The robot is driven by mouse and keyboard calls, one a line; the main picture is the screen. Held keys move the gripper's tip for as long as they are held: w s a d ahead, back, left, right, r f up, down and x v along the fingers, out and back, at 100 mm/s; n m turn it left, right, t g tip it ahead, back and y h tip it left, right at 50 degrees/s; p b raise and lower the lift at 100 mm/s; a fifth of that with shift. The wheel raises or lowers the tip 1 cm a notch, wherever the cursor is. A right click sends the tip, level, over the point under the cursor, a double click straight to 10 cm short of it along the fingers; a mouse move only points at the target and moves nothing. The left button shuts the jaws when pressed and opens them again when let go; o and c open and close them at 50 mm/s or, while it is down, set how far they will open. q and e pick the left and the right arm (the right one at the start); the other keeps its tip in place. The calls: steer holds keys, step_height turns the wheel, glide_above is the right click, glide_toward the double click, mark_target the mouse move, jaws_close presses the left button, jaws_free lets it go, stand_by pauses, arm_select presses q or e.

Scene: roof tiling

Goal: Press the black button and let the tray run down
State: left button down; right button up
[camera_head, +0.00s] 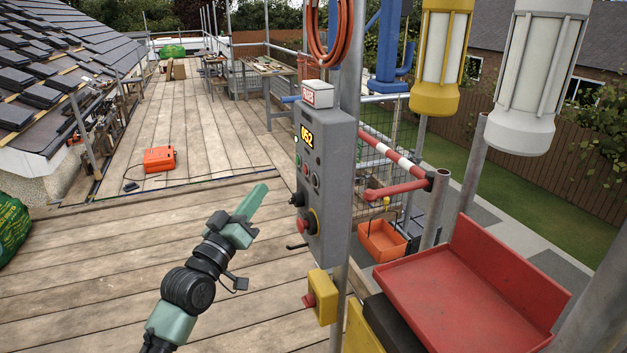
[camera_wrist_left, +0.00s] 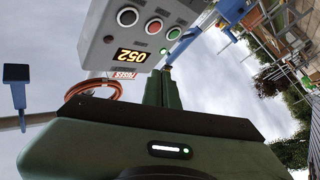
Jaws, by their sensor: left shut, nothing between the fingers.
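A grey control box (camera_head: 325,185) with an orange "052" display stands on a pole in the head view. A black knob-like button (camera_head: 297,199) sticks out at its lower left edge; I cannot tell its exact shape. My left gripper (camera_head: 260,190) is shut and empty, pointing up toward the box from its left, apart from it. A red tray (camera_head: 465,290) sits at front right. My right gripper is not in view.
A yellow box with a red button (camera_head: 322,296) is low on the pole. The plank deck (camera_head: 110,260) is mostly clear, with an orange case (camera_head: 159,159) further back.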

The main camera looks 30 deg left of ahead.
mark_target(315, 180)
arm_select(q)
steer(key=w+d+p, duration=0.1)
steer(key=w+d, duration=0.4)
steer(key=w, duration=0.1)
steer(key=shift+w+d+p, duration=0.35)
steer(key=shift+w, duration=0.05)
steer(key=shift+w, duration=0.1)
stand_by(2.0)
steer(key=shift+w+d, duration=0.2)
steer(key=shift+d, duration=0.1)
